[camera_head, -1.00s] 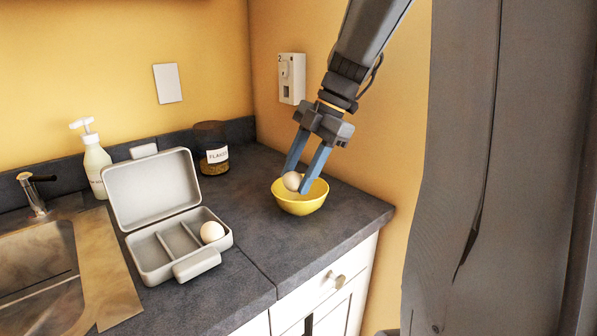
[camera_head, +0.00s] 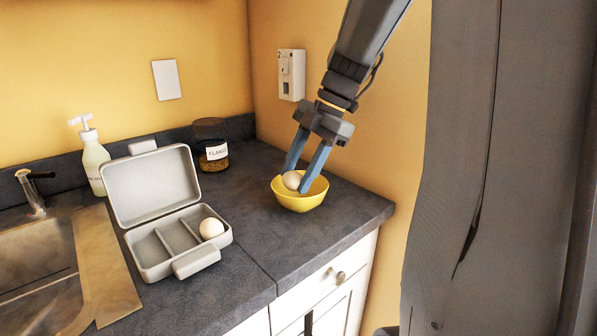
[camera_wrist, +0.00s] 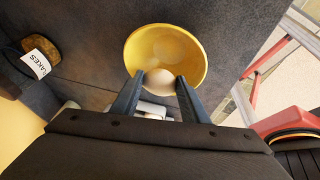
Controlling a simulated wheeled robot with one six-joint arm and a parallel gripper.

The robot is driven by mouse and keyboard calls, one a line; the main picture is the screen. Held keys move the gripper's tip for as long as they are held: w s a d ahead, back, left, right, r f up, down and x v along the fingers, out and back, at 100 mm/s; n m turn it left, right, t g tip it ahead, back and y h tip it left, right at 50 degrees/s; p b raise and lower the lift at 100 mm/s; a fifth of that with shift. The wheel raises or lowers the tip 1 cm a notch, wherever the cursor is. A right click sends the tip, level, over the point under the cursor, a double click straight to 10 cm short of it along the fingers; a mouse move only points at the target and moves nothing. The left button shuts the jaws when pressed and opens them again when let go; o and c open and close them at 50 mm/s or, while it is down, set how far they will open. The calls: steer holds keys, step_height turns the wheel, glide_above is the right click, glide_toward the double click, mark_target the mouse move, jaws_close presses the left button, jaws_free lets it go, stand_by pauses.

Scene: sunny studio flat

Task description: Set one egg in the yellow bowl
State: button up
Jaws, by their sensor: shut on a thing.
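The yellow bowl (camera_head: 300,203) stands upright on the dark counter near its right end. My gripper (camera_head: 303,182) points down into the bowl, shut on a pale egg (camera_head: 292,180) between its blue fingers. The egg is at about the height of the bowl's rim; whether it touches the inside cannot be told. In the wrist view the egg (camera_wrist: 159,82) sits between the two fingertips, over the near part of the bowl (camera_wrist: 190,50). A second egg (camera_head: 211,228) lies in the right compartment of the open grey egg box (camera_head: 150,262).
A jar labelled as flakes (camera_head: 213,155) stands behind the bowl, to the left. A soap bottle (camera_head: 94,162) and the sink (camera_head: 40,262) are at the left. A wall unit (camera_head: 291,75) hangs behind the arm. The counter (camera_head: 250,215) between box and bowl is clear.

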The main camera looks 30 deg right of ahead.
steer(key=shift+f+b, duration=0.7)
steer(key=shift+f, duration=0.4)
stand_by(0.5)
steer(key=o, duration=1.1)
steer(key=shift+v, duration=3.95)
